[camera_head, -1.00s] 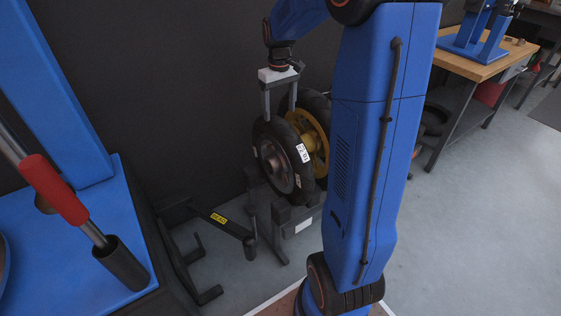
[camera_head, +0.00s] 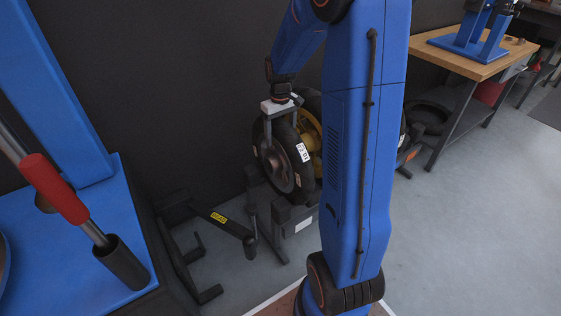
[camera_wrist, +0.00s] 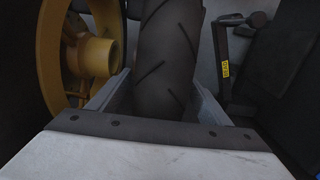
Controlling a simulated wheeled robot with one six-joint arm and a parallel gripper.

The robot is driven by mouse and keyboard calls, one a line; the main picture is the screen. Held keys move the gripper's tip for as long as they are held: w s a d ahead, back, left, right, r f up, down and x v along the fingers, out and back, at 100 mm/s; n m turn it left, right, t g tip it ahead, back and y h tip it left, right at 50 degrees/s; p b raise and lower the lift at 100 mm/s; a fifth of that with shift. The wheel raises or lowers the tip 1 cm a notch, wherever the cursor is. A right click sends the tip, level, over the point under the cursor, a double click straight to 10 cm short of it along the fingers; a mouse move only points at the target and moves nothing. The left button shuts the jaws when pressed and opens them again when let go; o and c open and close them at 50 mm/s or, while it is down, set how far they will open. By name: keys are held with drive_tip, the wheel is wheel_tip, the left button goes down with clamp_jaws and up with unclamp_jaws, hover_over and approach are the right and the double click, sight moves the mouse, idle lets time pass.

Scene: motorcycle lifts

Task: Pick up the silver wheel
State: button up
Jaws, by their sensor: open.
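The silver wheel (camera_head: 277,167), with a black tyre, a grey rim and a white label, stands upright on a dark stand in the head view. Its tyre tread (camera_wrist: 168,50) fills the middle of the wrist view. My gripper (camera_head: 281,132) is above the wheel, pointing down, with its open fingers on either side of the top of the tyre. In the wrist view my gripper (camera_wrist: 160,88) has one finger on each side of the tread. I cannot tell whether the fingers touch it. My arm hides part of the area to the right.
A wheel with a yellow rim (camera_head: 309,132) stands close beside it, on the left in the wrist view. A dark stand (camera_head: 285,215) holds the wheels. A blue lift (camera_head: 75,235) with a red-handled lever (camera_head: 53,188) is at left. A wooden workbench (camera_head: 470,62) is at right.

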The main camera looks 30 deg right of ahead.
drive_tip(key=shift+c, duration=0.6)
clamp_jaws()
drive_tip(key=shift+w+r, duration=0.1)
drive_tip(key=shift+r, duration=0.1)
drive_tip(key=shift+r, duration=0.3)
wheel_tip(320, 180, up, 9)
drive_tip(key=shift+r, duration=0.1)
idle(0.3)
